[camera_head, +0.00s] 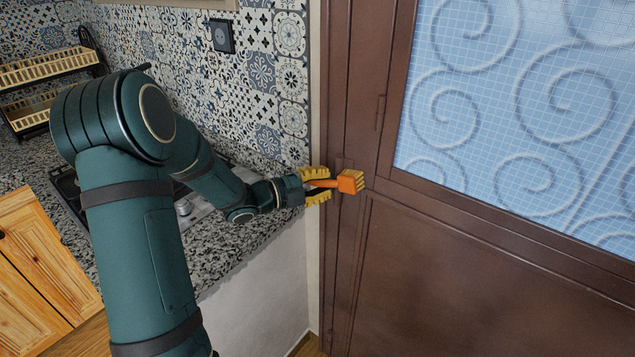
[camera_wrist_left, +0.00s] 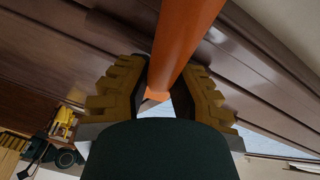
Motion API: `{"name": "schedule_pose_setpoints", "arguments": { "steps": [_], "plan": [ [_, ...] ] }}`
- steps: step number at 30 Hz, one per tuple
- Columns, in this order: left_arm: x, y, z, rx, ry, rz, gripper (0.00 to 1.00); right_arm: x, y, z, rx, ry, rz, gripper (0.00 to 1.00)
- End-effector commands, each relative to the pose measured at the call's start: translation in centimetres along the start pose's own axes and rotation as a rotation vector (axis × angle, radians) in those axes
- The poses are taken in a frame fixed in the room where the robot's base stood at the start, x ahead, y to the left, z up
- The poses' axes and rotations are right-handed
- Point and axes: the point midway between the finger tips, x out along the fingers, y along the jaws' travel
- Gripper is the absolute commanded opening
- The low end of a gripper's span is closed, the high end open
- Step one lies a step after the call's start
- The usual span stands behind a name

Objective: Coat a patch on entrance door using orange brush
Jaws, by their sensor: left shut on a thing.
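The entrance door (camera_head: 455,262) is brown with a blue patterned glass panel (camera_head: 530,110); it fills the right half of the head view. The orange brush (camera_head: 347,184) has pale yellowish bristles and is at the door's left side, bristles toward the door. I cannot tell whether the bristles touch it. My left gripper (camera_head: 316,187) has yellow ridged fingers closed around the brush handle. In the left wrist view the orange handle (camera_wrist_left: 183,45) runs up between the two fingers. No paint shows on the door.
A speckled granite counter (camera_head: 235,250) with a cooktop lies under my left arm, its edge close to the forearm. A dish rack (camera_head: 45,80) stands at the back left. A socket (camera_head: 222,36) is on the tiled wall. The space before the door's lower panel is clear.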

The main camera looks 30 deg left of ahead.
Motion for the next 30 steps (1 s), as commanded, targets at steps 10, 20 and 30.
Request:
{"name": "schedule_pose_setpoints", "arguments": {
  "steps": [10,20,30],
  "plan": [
    [0.0,-0.2,0.5,0.002,0.000,-0.001,0.00,0.7,0.3,0.1,0.000,0.000,0.000,0.47],
    [-1.1,-0.9,2.9,0.001,-0.001,-0.002,0.00,1.0,0.4,0.1,0.000,0.000,0.000,0.47],
    [-1.6,-1.5,3.4,0.001,-0.001,-0.002,0.00,1.0,0.4,0.1,0.000,0.000,0.000,0.47]
  ]
}}
